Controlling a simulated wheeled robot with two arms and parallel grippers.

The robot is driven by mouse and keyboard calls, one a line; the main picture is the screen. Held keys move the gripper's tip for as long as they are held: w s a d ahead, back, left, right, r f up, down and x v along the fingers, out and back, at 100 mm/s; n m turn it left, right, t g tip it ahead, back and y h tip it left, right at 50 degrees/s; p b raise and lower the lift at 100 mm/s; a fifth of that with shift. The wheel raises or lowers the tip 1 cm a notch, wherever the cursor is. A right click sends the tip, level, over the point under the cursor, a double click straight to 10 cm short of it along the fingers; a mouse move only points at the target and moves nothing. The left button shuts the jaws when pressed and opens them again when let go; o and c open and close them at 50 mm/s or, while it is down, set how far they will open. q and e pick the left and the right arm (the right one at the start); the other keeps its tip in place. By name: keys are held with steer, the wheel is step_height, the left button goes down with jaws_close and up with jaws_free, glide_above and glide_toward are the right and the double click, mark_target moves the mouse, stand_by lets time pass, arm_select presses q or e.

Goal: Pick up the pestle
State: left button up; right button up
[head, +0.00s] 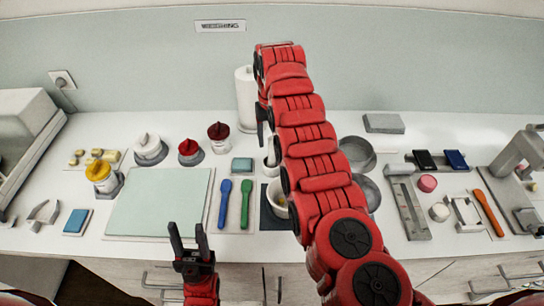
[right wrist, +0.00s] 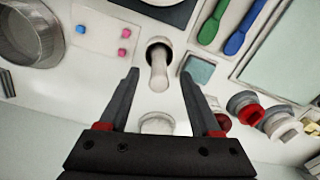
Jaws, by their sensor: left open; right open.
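The white pestle (right wrist: 158,72) stands in a round cup-like holder (right wrist: 160,43), seen from above in the right wrist view. In the head view the holder (head: 269,162) is partly hidden behind my right arm. My right gripper (right wrist: 160,76) is open, its fingers to either side of the pestle in that view; I cannot tell the remaining height gap. In the head view a dark finger of the right gripper (head: 264,138) points down near the holder. My left gripper (head: 187,237) is open and empty at the counter's front edge.
A white bowl (head: 277,197) sits on a dark mat just in front. A paper roll (head: 246,98) stands behind. A teal block (head: 242,165), blue spatula (head: 224,202) and green spatula (head: 246,203) lie left; metal pans (head: 357,152) lie right.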

mark_target(272, 149)
steer(key=shift+w+f+p, duration=0.15)
steer(key=shift+f+p, duration=0.35)
steer(key=shift+p, duration=0.05)
step_height(272, 149, down, 4)
steer(key=shift+r+p, duration=0.1)
steer(key=shift+p, duration=0.9)
steer(key=shift+f, duration=0.3)
jaws_close()
